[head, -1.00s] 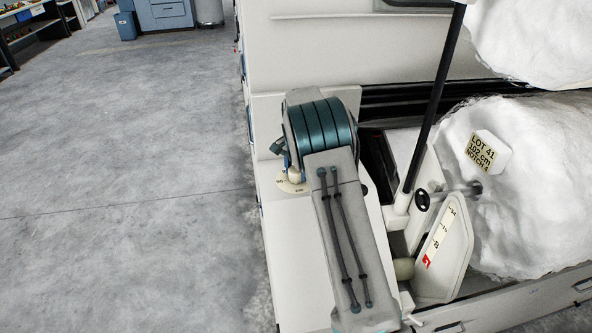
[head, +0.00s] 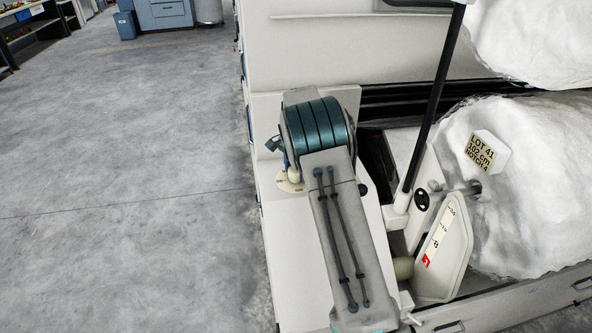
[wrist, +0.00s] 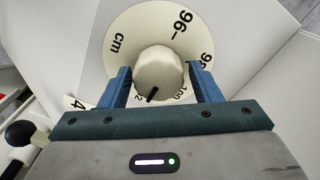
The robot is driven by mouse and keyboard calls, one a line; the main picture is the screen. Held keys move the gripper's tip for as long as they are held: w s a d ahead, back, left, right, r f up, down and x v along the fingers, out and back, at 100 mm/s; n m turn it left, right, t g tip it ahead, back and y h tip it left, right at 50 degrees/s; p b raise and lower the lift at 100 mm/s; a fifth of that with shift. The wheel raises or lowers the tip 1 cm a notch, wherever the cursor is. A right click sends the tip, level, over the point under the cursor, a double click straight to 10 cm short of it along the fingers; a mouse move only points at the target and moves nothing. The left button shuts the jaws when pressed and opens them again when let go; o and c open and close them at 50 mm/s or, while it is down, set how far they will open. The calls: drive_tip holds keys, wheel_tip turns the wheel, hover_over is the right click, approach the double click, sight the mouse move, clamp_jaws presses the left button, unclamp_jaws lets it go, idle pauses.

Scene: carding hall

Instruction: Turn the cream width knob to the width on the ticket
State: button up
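The cream width knob (wrist: 159,74) stands on a round cream dial (wrist: 128,27) in the wrist view. Its black pointer mark faces down and slightly left, beside a partly covered number ending in 2. The dial shows 96 at the top, another number at right and "cm" at left. My gripper (wrist: 159,80) has one blue finger on each side of the knob, very close; contact is unclear. In the head view the dial (head: 288,186) shows beside my arm, and the fingers are mostly hidden. The ticket (head: 482,152) reads LOT 41, 102 cm, NOTCH 4.
The ticket is on a large white fibre roll (head: 535,200) at right. A notch scale plate (head: 443,250) with a red marker and a black upright rod (head: 435,100) stand right of my arm. Open grey floor (head: 130,180) lies to the left.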

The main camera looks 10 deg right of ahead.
drive_tip(key=shift+o, duration=0.3)
wheel_tip(320, 180, up, 14)
drive_tip(key=shift+b, duration=0.45)
drive_tip(key=shift+s, duration=0.15)
drive_tip(key=s+r+n+t, duration=0.1)
drive_tip(key=s+r+n, duration=0.2)
drive_tip(key=s, duration=0.6)
drive_tip(key=s+r+n, duration=0.2)
drive_tip(key=s+r, duration=0.1)
drive_tip(key=s, duration=0.6)
drive_tip(key=s+f+n+t, duration=0.1)
drive_tip(key=s+f+n, duration=0.2)
drive_tip(key=s, duration=0.7)
drive_tip(key=s+f+n+t, duration=0.1)
drive_tip(key=s+f+n, duration=0.2)
drive_tip(key=s, duration=0.8)
drive_tip(key=shift+a+f, duration=0.2)
drive_tip(key=shift+f, duration=0.1)
